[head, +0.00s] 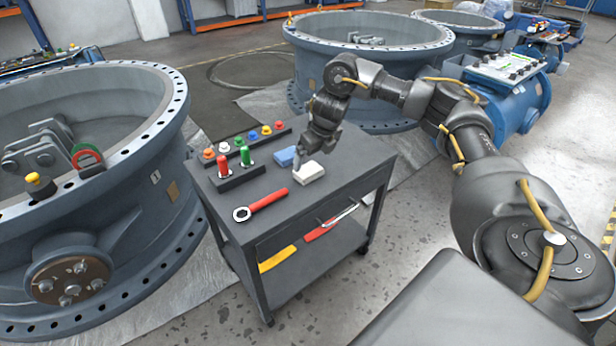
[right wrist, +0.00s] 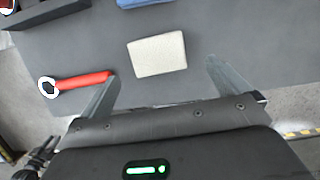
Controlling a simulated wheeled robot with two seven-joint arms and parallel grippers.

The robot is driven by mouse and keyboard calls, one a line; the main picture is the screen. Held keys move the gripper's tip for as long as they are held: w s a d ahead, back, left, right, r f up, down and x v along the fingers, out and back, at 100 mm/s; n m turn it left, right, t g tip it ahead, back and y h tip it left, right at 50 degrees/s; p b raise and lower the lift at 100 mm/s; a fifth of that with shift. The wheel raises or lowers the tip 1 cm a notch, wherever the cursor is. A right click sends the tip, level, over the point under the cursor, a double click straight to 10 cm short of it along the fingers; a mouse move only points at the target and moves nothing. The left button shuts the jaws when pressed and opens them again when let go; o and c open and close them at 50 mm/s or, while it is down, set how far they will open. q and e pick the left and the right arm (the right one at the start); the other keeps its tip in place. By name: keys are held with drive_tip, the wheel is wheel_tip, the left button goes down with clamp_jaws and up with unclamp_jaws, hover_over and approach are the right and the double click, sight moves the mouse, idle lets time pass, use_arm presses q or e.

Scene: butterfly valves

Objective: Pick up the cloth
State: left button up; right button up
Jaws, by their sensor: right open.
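A white folded cloth (head: 309,172) lies on the grey cart top near its right side. It also shows in the right wrist view (right wrist: 158,54), flat and untouched. A blue folded cloth (head: 284,156) lies just beyond it, partly cut off in the wrist view (right wrist: 140,3). My right gripper (head: 297,164) is over the cart beside the white cloth, fingers pointing down. In the wrist view its open fingers (right wrist: 162,68) are spread wider than the white cloth, with nothing between them. My left gripper is not in the head view; a dark, small shape at the wrist view's lower left may be it.
A red wrench (head: 262,203) lies on the cart's near left; its handle end is close to the left finger in the wrist view. Blocks with coloured knobs (head: 238,174) stand at the left. Large valve bodies (head: 90,190) flank the cart.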

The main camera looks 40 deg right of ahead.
sight(308, 170)
drive_tip(key=shift+f, duration=0.2)
drive_tip(key=shift+w+b+x, duration=0.1)
drive_tip(key=shift+b+x, duration=0.2)
drive_tip(key=shift+x, duration=1)
drive_tip(key=shift+w+b+x, duration=0.15)
drive_tip(key=shift+b+x, duration=0.15)
drive_tip(key=shift+x, duration=1.05)
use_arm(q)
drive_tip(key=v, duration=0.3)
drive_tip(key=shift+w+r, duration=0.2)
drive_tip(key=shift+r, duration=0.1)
use_arm(e)
drive_tip(key=shift+a+r, duration=0.15)
drive_tip(key=c, duration=1)
